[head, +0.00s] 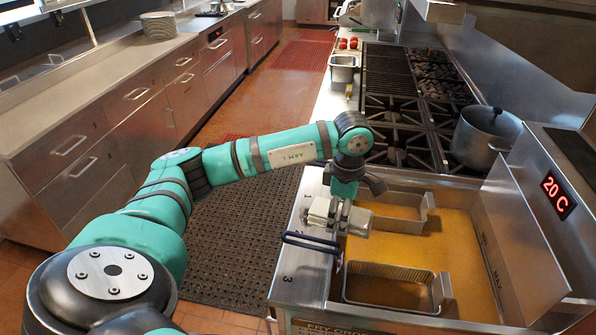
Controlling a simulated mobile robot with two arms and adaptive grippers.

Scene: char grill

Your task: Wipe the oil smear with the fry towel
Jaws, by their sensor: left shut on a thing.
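My left gripper (343,205) points down over the left ledge of the fryer (292,275). It is shut on a pale, folded cloth-like thing, which I take to be the fry towel (319,213). The fingers cover part of it. I cannot tell whether the towel touches the ledge or hangs just above it. I make out no oil smear on the ledge; the arm, gripper and towel hide part of that surface. My right gripper is not in view.
A dark blue basket handle (310,243) crosses the ledge just in front of the towel. The near fry basket (392,272) and far fry basket (395,198) sit in the orange oil (455,235). A pot (484,138) stands on the stove behind. A display reads 20 C.

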